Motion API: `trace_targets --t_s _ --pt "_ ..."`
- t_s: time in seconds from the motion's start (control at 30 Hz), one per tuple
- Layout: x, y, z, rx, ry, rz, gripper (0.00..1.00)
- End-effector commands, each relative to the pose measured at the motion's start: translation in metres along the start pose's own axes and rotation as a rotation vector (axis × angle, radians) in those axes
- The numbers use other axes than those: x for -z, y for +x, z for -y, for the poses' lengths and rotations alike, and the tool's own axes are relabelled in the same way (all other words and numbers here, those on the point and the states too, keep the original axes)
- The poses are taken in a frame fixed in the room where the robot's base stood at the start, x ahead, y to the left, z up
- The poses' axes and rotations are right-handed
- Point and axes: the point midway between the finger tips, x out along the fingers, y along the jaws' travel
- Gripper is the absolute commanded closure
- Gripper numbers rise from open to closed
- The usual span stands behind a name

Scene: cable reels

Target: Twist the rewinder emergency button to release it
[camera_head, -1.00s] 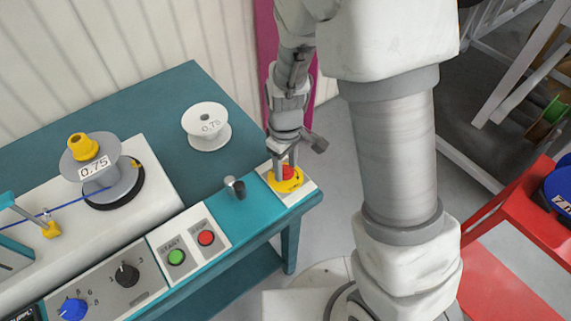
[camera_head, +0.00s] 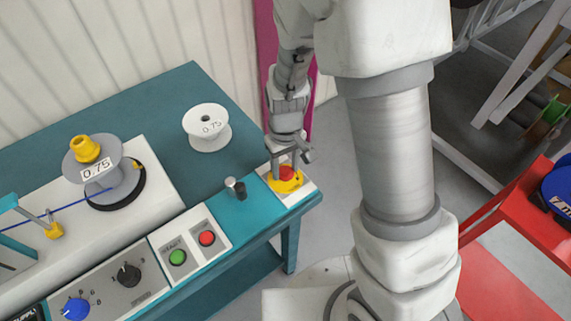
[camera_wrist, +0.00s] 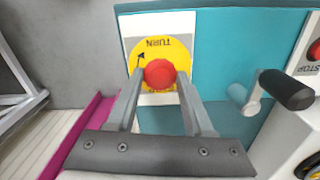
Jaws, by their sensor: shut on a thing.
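The red emergency button (camera_head: 286,173) sits on a yellow disc (camera_head: 284,185) on a white plate at the right corner of the teal table. In the wrist view the red button (camera_wrist: 159,74) lies between my two finger tips, and the yellow disc (camera_wrist: 165,46) shows the word TURN and a black arrow. My gripper (camera_head: 284,172) points down over the button and is shut on it, one finger on each side. The wrist view shows my gripper (camera_wrist: 160,82) with its fingertips at the button's sides.
A crank handle (camera_head: 236,188) stands just left of the button; it is at the right in the wrist view (camera_wrist: 270,92). Green start (camera_head: 177,257) and red stop (camera_head: 207,238) buttons are further left. A white reel (camera_head: 207,127) and a grey reel (camera_head: 104,170) stand behind.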

Motion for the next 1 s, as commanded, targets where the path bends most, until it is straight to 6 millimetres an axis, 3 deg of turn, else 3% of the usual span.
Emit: trace_targets --t_s 0.5,1.0 --pt "0.0005 -0.0008 -0.0002 0.0 0.3 -0.001 1.0" --pt "0.0008 -0.0004 -0.0002 0.0 0.34 -0.002 1.0"
